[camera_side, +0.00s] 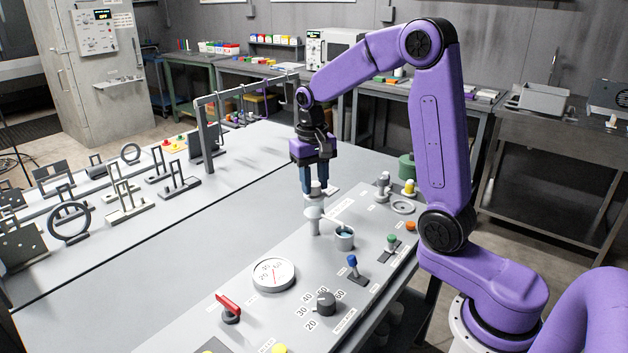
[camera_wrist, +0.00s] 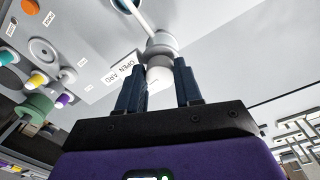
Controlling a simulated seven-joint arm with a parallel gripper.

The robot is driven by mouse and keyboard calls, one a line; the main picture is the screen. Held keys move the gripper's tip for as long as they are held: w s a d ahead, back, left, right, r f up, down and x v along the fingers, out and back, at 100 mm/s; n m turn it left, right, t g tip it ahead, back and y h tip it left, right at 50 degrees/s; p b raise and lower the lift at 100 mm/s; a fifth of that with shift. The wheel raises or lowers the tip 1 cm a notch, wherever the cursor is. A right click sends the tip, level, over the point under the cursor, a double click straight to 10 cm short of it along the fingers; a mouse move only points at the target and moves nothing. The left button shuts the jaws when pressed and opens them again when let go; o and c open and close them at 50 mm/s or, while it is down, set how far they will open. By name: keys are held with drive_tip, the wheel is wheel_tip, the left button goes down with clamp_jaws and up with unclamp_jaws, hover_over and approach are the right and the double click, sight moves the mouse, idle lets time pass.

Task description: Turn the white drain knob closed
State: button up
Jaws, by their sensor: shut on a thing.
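My gripper (camera_side: 316,190) points down over the grey control panel (camera_side: 280,318), at its far end. In the wrist view its two blue fingers (camera_wrist: 160,92) are shut around a white knob (camera_wrist: 160,73). The knob has a grey collar and base, with a pale rod running from it toward the top.
A pale round-topped post (camera_side: 314,222) and a grey cup (camera_side: 344,238) stand close in front of my gripper. A blue lever (camera_side: 352,264), gauge (camera_side: 273,274), black dial (camera_side: 325,303) and red handle (camera_side: 229,307) are nearer.

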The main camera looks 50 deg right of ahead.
sight(314, 186)
drive_tip(key=n, duration=0.7)
drive_tip(key=shift+r, duration=0.1)
idle(0.6)
drive_tip(key=o, duration=1)
drive_tip(key=shift+o, duration=0.2)
wheel_tip(314, 186, up, 17)
drive_tip(key=shift+s+a+r, duration=0.15)
drive_tip(key=shift+a+r, duration=0.05)
drive_tip(key=shift+a, duration=0.1)
